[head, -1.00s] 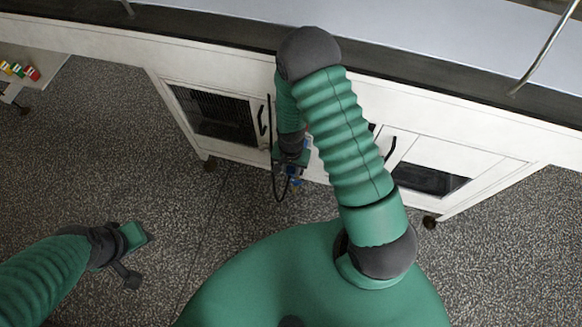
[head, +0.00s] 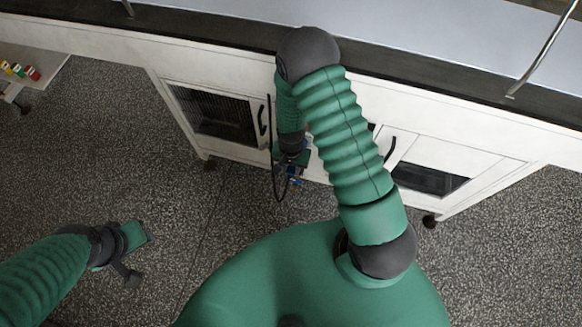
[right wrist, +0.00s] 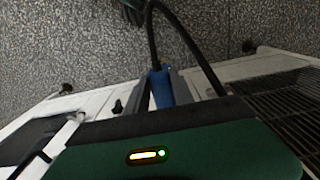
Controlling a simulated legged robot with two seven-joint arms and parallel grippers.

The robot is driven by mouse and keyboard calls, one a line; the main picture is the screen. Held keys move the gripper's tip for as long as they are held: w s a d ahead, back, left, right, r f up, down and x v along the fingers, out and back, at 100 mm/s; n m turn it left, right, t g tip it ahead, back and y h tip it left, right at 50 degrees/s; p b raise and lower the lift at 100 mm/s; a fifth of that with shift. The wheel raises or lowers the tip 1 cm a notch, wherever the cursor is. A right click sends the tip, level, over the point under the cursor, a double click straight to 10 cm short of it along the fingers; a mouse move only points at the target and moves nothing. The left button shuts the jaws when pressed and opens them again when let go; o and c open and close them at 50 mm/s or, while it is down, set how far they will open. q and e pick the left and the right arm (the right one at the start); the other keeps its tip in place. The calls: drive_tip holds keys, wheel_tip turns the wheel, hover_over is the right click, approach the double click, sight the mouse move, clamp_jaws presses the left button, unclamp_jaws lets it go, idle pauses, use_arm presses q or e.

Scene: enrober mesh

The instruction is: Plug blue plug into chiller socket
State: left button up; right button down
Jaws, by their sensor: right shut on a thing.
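My right gripper (head: 294,172) is low in front of the white cabinet, partly hidden by my own arm in the head view. In the right wrist view its fingers are shut on the blue plug (right wrist: 162,88), with a black cable (right wrist: 152,38) running from it. A small blue part of the plug (head: 295,182) shows below the gripper in the head view. The chiller socket cannot be made out clearly; my arm and gripper cover that part of the cabinet front. My left gripper (head: 138,257) is open and empty above the floor at the lower left.
The white cabinet (head: 350,110) spans the back, with a dark grille (head: 212,115) left of my right gripper and a dark window (head: 428,180) to the right. The cable hangs in a loop. Coloured items (head: 20,70) sit on a cart at far left. The speckled floor is open.

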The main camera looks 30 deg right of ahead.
drive_tip(key=shift+r, duration=0.1)
drive_tip(key=shift+w+d, duration=1.25)
drive_tip(key=shift+d, duration=0.2)
idle(0.4)
drive_tip(key=c, duration=1)
unclamp_jaws()
wheel_tip(320, 180, up, 17)
drive_tip(key=p, duration=0.3)
drive_tip(key=shift+f+p, duration=0.2)
drive_tip(key=shift+p, duration=0.15)
